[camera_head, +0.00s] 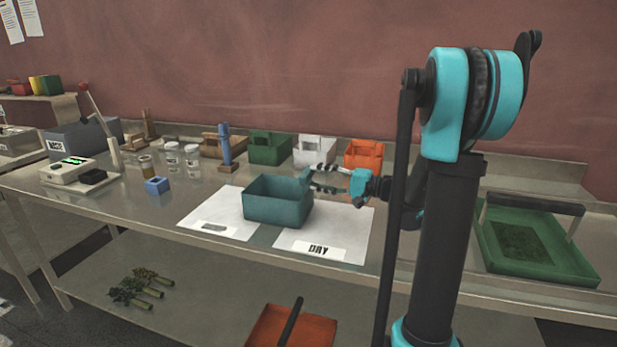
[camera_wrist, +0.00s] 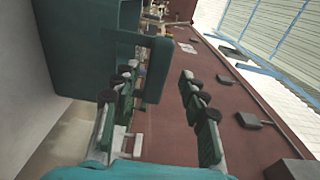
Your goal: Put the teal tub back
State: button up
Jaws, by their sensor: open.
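The teal tub (camera_head: 275,208) sits upright and looks empty. It straddles the gap between two white mats, a left mat (camera_head: 205,222) with an unreadable label and a right mat (camera_head: 345,235) marked "DRY". My gripper (camera_head: 322,178) is open at the tub's upper right side, close to its rim. In the wrist view the tub (camera_wrist: 75,50) fills the upper left. A flat teal tab of it reaches toward the space between my open fingers (camera_wrist: 160,110). I cannot tell whether the fingers touch the tab.
Behind stand a green bin (camera_head: 270,150), a white bin (camera_head: 314,151) and an orange bin (camera_head: 364,153). Left are a blue post (camera_head: 226,148), glass jars (camera_head: 172,154), a small blue block (camera_head: 157,186) and a scale (camera_head: 75,173). A green tray (camera_head: 590,268) is at right.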

jog(key=v, duration=0.7)
jog(key=shift+d, duration=0.2)
